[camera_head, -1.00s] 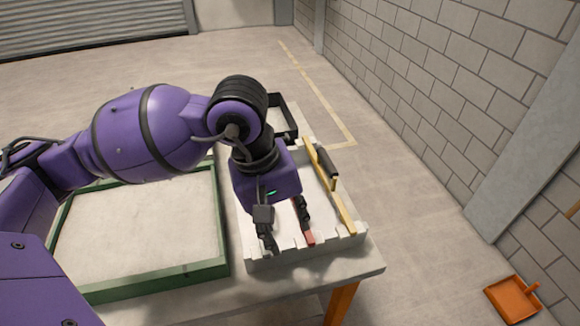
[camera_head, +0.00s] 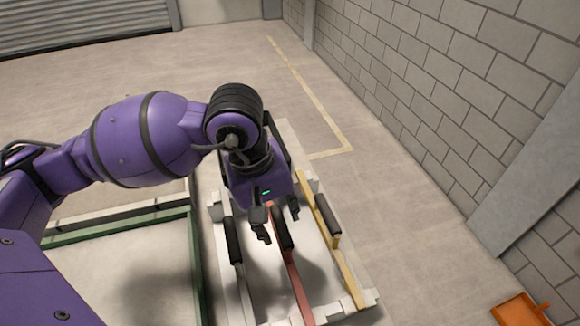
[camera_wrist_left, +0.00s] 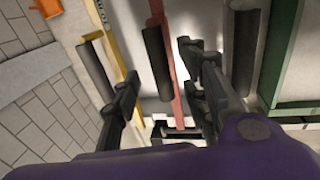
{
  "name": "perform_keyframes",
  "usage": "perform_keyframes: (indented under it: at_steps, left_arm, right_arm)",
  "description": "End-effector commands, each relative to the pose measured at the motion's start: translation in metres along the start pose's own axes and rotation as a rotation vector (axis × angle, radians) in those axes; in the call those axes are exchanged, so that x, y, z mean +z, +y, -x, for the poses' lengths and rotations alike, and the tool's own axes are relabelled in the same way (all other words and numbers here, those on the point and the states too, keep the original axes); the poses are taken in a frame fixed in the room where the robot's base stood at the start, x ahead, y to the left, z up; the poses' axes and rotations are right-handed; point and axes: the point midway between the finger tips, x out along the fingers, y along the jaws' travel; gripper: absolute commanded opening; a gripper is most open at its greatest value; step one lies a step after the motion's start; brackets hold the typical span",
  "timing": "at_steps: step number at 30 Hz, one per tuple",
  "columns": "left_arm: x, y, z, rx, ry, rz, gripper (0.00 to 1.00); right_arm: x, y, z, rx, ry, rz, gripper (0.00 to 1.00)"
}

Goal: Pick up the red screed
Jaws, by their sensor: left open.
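The red screed (camera_head: 297,290) is a long red bar with a black handle (camera_head: 283,230), lying in the white notched rack between a yellow and a white screed. My left gripper (camera_head: 278,222) is open above it, with one finger on each side of the handle in the head view. In the left wrist view, the red bar (camera_wrist_left: 172,60) and its handle (camera_wrist_left: 157,62) show between the open fingers (camera_wrist_left: 158,66). I cannot tell the exact height of the fingertips over the handle. The gripper hides the bar's far end in the head view. My right gripper is not in view.
The yellow screed (camera_head: 348,275) lies close to the right, the white screed (camera_head: 240,285) close to the left, each with a black handle. The green-framed sandbed (camera_head: 196,260) stands left of the rack. An orange dustpan (camera_head: 518,310) is on the floor at right.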

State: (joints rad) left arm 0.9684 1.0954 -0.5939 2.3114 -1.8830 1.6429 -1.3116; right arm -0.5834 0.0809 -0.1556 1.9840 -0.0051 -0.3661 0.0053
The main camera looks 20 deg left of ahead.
Motion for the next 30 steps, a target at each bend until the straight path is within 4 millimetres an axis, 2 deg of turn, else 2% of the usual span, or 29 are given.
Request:
perform_keyframes:
  at_steps: [6,9,17,26,30]
  left_arm:
    - [0.004,-0.001,-0.032,0.0,-0.002,0.002,0.4]
    - [0.004,-0.001,-0.041,0.001,-0.001,0.0,0.4]
    - [0.003,-0.001,-0.044,0.0,-0.001,0.0,0.4]
    - [0.003,-0.001,-0.044,0.0,-0.001,0.0,0.02]
    - [0.003,-0.001,-0.043,0.002,0.0,0.0,0.0]
  right_arm:
    - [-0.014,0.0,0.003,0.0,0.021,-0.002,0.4]
    - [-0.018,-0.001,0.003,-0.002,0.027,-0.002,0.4]
    - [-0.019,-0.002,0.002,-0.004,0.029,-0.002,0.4]
    - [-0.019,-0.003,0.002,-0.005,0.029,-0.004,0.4]
    - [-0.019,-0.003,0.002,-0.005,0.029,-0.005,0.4]
